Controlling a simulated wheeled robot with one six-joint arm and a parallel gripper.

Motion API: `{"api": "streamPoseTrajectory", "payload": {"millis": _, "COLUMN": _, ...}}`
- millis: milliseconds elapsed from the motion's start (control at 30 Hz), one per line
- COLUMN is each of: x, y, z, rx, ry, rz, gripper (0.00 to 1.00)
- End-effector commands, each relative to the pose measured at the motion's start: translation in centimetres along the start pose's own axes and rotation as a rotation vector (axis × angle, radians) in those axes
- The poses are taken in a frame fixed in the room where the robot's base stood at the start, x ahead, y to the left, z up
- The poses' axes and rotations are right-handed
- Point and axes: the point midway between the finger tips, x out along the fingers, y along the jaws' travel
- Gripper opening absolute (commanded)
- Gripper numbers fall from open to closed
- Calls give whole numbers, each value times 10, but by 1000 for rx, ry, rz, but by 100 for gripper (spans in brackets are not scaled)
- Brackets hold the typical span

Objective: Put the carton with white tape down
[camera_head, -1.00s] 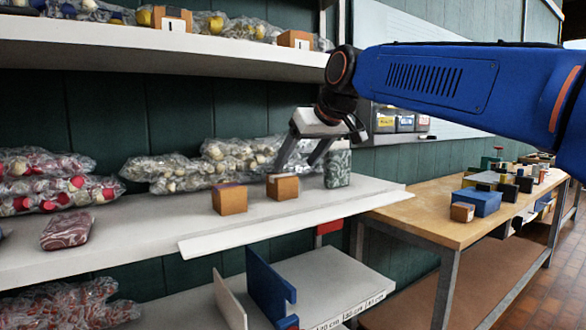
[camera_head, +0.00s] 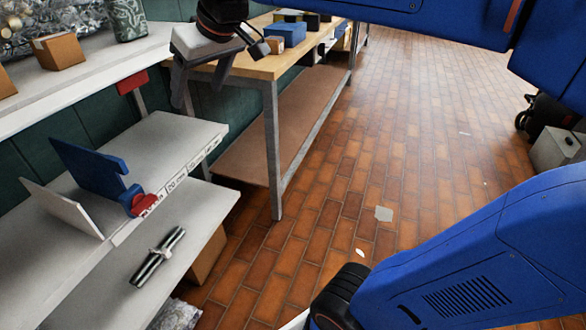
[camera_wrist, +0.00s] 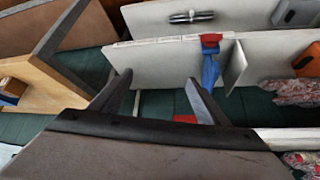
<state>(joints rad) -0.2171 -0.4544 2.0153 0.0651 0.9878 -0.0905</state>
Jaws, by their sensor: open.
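A brown carton (camera_head: 57,50) with a pale strip on its top edge stands upright on the upper white shelf (camera_head: 100,68), at the upper left of the head view. I take it as the carton with white tape, though the tape is too small to be sure. My gripper (camera_head: 199,95) is open and empty, to the right of this carton and apart from it, in front of the workbench. In the wrist view my open fingers (camera_wrist: 160,78) have nothing between them. A second carton (camera_head: 5,85) is cut off by the left edge.
A patterned grey-green block (camera_head: 127,20) stands right of the carton. Below are stepped grey shelves with a blue bracket (camera_head: 90,165), a white divider (camera_head: 62,208) and a dark rod (camera_head: 157,257). A wooden workbench (camera_head: 262,62) stands behind my gripper. The tiled floor is largely clear.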

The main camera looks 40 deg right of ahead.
Motion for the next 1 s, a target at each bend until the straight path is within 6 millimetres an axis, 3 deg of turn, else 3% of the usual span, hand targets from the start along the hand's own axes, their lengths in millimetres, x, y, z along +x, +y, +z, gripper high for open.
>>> {"api": "streamPoseTrajectory", "payload": {"millis": 33, "x": 4, "y": 11, "z": 34, "rx": 29, "ry": -19, "rz": 20, "gripper": 69}}
{"api": "streamPoseTrajectory", "payload": {"millis": 300, "x": 37, "y": 42, "z": 196, "rx": 168, "ry": -120, "rz": 108, "gripper": 69}}
{"api": "streamPoseTrajectory", "payload": {"millis": 400, "x": 48, "y": 46, "z": 241, "rx": 206, "ry": -147, "rz": 131, "gripper": 69}}
{"api": "streamPoseTrajectory", "payload": {"millis": 500, "x": 56, "y": 48, "z": 271, "rx": 231, "ry": -166, "rz": 146, "gripper": 69}}
{"api": "streamPoseTrajectory", "payload": {"millis": 667, "x": 61, "y": 48, "z": 291, "rx": 247, "ry": -179, "rz": 155, "gripper": 69}}
{"api": "streamPoseTrajectory", "payload": {"millis": 1000, "x": 61, "y": 48, "z": 290, "rx": 247, "ry": -179, "rz": 155, "gripper": 69}}
